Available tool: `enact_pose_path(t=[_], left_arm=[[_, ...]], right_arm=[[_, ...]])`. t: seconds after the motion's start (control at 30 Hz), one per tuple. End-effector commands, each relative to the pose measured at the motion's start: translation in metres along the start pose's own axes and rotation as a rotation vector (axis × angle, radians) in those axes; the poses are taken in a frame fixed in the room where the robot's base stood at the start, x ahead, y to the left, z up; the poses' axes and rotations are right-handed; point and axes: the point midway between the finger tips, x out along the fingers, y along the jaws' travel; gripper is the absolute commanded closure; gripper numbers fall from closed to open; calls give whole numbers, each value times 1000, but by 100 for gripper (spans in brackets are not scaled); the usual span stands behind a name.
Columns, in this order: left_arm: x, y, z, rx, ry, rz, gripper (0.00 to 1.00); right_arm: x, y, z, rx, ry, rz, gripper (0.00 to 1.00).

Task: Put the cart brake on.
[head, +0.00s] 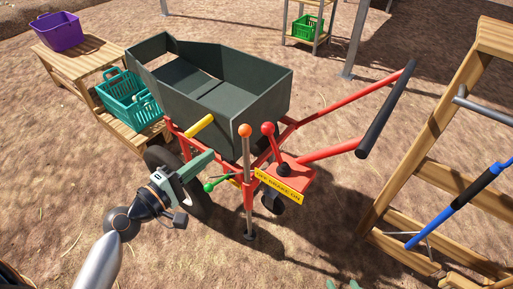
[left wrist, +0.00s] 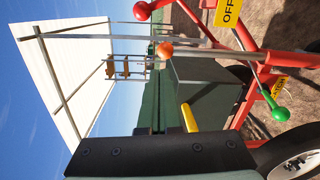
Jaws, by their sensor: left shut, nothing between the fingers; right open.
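The cart (head: 215,95) has a dark green box on a red frame. A red-knobbed lever (head: 267,130) rises from a red housing with a yellow label (head: 278,187), which seems to run from OFF to ON. The lever stands nearly upright, leaning slightly left; its red ball also shows in the left wrist view (left wrist: 142,11). My left gripper (head: 208,158) is shut and empty, left of the levers and apart from the red one; its dark fingers fill the bottom of the left wrist view (left wrist: 155,135). My right gripper (head: 343,284) is open, only its tips showing at the bottom edge.
Beside the red lever stand an orange-knobbed post (head: 245,131), a green knob (head: 208,187) and a yellow handle (head: 200,126). The cart's black push bar (head: 387,108) reaches right. A wooden frame (head: 430,140) stands at right, a wooden bench (head: 85,60) with crates at left.

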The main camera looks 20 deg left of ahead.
Motion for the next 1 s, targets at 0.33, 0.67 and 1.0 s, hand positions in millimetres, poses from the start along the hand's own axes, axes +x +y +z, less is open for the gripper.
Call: enact_pose_path(t=[0.33,0.67,1.0], left_arm=[[0,14,-3,-93,-20,60,100],[7,15,-2,-92,-21,61,100],[61,19,-2,-94,-20,63,100]], right_arm=[[4,-2,0,-8,11,-9,39],[2,0,-1,-8,8,-5,39],[-3,-1,-3,-5,-3,-4,39]])
